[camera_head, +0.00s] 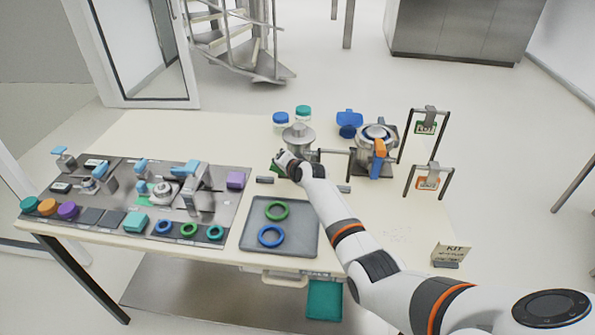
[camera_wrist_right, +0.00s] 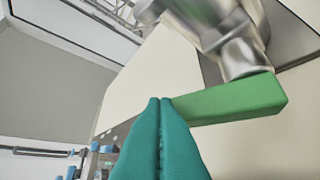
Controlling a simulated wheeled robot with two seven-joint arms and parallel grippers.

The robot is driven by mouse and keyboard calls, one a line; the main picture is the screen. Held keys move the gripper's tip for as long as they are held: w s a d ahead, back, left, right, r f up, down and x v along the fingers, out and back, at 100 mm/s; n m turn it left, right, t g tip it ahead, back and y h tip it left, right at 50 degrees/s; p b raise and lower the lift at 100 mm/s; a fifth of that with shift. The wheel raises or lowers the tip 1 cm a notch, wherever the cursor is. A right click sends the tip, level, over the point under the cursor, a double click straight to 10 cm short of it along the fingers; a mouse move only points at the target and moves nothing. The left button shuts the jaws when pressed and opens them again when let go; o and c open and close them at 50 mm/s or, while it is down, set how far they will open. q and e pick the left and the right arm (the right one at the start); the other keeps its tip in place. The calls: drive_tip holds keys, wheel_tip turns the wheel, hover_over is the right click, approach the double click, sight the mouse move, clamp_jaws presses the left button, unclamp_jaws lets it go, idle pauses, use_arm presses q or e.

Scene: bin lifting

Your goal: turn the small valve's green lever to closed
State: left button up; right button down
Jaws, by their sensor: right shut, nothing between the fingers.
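The small valve (camera_head: 299,138) is a silvery metal body near the middle of the table in the head view. Its green lever (camera_head: 275,168) shows as a small green patch, mostly hidden by my right gripper (camera_head: 280,160). In the right wrist view, the green lever (camera_wrist_right: 238,101) is a long bar running out leftward from under the metal valve body (camera_wrist_right: 232,40). The teal fingers of my right gripper (camera_wrist_right: 160,101) are shut and empty, with their tips at the lever's left end. I cannot tell whether they touch it. My left gripper is not in view.
A larger valve (camera_head: 376,137) with an orange handle (camera_head: 379,148) stands to the right, near two frames with hanging tags. A grey tray (camera_head: 296,207) with rings lies in front. A panel (camera_head: 120,205) with several parts fills the left side.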

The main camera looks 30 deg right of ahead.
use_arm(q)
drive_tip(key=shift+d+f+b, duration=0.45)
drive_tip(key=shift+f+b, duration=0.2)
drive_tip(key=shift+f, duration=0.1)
use_arm(e)
drive_tip(key=shift+w+a+f, duration=0.5)
drive_tip(key=shift+f, duration=0.3)
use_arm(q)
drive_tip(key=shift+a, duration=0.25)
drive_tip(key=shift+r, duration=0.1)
use_arm(e)
drive_tip(key=shift+r, duration=0.1)
